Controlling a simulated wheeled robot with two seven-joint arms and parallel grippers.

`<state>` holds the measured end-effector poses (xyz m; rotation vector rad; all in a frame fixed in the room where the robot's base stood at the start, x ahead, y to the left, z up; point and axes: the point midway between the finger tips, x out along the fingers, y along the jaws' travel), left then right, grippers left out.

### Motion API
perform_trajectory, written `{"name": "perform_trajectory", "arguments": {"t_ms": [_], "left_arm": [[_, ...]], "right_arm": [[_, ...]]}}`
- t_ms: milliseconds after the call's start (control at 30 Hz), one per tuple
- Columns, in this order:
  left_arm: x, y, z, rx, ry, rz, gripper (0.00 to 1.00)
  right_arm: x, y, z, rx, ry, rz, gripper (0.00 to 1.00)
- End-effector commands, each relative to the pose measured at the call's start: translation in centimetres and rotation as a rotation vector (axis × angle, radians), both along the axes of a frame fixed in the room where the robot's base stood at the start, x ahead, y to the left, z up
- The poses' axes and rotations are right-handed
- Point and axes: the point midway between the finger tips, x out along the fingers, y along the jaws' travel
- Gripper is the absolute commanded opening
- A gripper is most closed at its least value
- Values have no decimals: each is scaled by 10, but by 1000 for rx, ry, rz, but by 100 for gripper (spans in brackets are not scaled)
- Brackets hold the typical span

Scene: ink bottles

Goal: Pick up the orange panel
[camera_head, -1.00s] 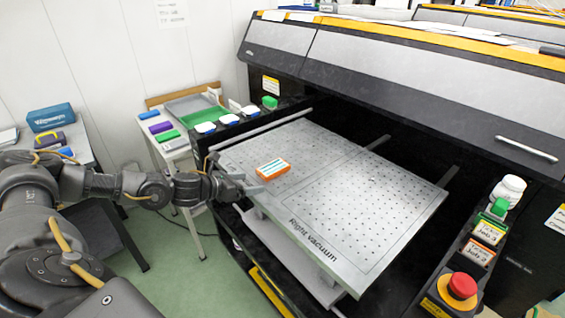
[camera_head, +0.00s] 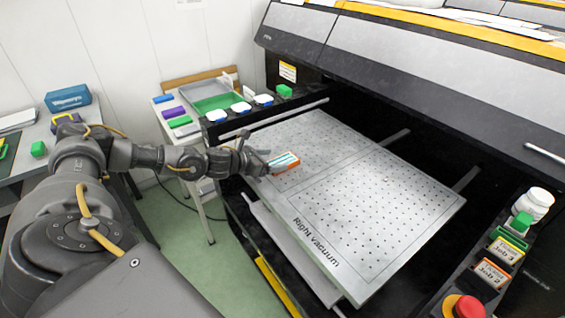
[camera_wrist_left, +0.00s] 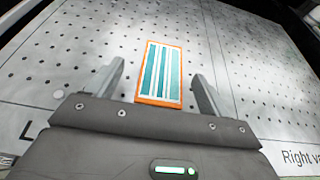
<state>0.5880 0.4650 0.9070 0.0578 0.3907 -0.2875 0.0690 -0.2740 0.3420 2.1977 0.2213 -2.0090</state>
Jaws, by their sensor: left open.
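The orange panel (camera_head: 286,161) lies flat on the perforated grey vacuum bed. It is an orange-edged rectangle with white and teal stripes on its face. In the left wrist view the panel (camera_wrist_left: 159,75) lies ahead of my left gripper (camera_wrist_left: 160,82), in line with the gap between its two spread fingers. The near end of the panel is close to the gripper body in the picture. In the head view my left gripper (camera_head: 262,166) is at the panel's left side, open and empty. Whether a finger touches the panel cannot be told. My right gripper is not in view.
The vacuum bed (camera_head: 395,205) is otherwise clear. The black printer housing (camera_head: 420,90) rises behind it. A side table with a green-bottomed tray (camera_head: 217,102) stands left of the bed. A red button (camera_head: 467,307) and job cards (camera_head: 497,262) sit at right.

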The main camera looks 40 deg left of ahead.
Motion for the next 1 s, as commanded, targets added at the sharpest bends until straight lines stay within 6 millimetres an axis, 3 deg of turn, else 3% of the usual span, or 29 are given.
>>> {"name": "perform_trajectory", "arguments": {"t_ms": [133, 433, 733, 1000], "left_arm": [[6, -4, 0, -2, 0, -1, 80], [41, -17, -17, -2, 0, -1, 80], [45, -18, -20, -1, 0, 0, 80], [44, -18, -20, -1, 0, 0, 46]], "right_arm": [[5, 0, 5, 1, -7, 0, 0], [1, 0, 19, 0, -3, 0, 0], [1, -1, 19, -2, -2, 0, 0], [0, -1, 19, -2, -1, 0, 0]]}}
